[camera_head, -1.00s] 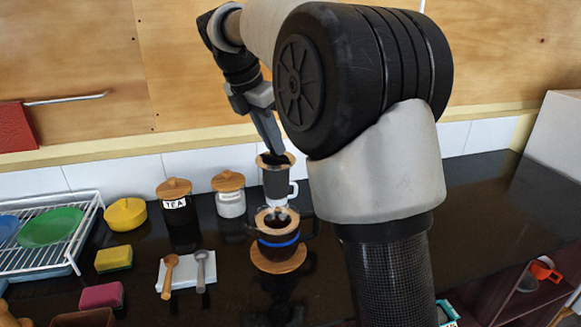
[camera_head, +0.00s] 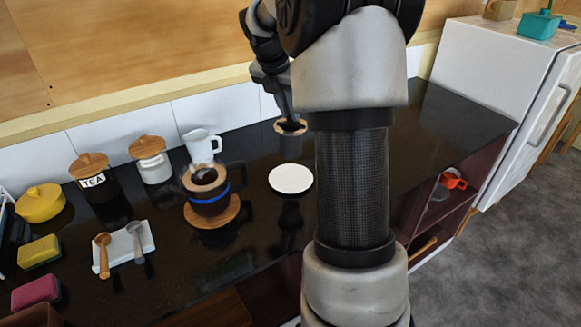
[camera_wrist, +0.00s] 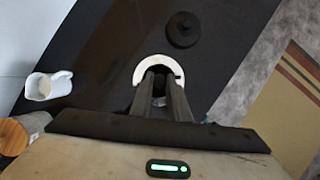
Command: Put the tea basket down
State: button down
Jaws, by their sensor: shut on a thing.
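The tea basket (camera_head: 289,143) is a dark cup with a wooden rim. My gripper (camera_head: 287,117) is shut on it at the rim and holds it upright, apparently above the counter. In the head view the basket shows just behind a round white plate (camera_head: 291,179). In the wrist view my gripper (camera_wrist: 160,98) covers most of the basket, and a white ring, apparently the plate (camera_wrist: 146,68), shows around the fingers. The gap between basket and plate cannot be judged. A glass pot (camera_head: 207,190) with dark contents and a blue band stands on a wooden coaster (camera_head: 213,214).
A white jug (camera_head: 202,147), a white jar (camera_head: 150,160) and a tea jar (camera_head: 95,180) stand along the wall. A dark disc (camera_wrist: 183,30) lies beyond the plate. The fridge (camera_head: 490,95) is at right.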

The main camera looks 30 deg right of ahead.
aim_at(289, 137)
notch_tip(289, 137, down, 9)
jog(key=shift+f+b, duration=0.1)
jog(key=shift+b, duration=0.45)
jog(key=shift+f, duration=0.1)
jog(key=c, duration=1.7)
grip_release()
jog(key=shift+r, duration=0.45)
jog(key=p+v, duration=0.1)
jog(key=v, duration=1)
jog(key=shift+s+a+r, duration=0.1)
jog(key=shift+a+r, duration=0.05)
jog(key=shift+a, duration=0.05)
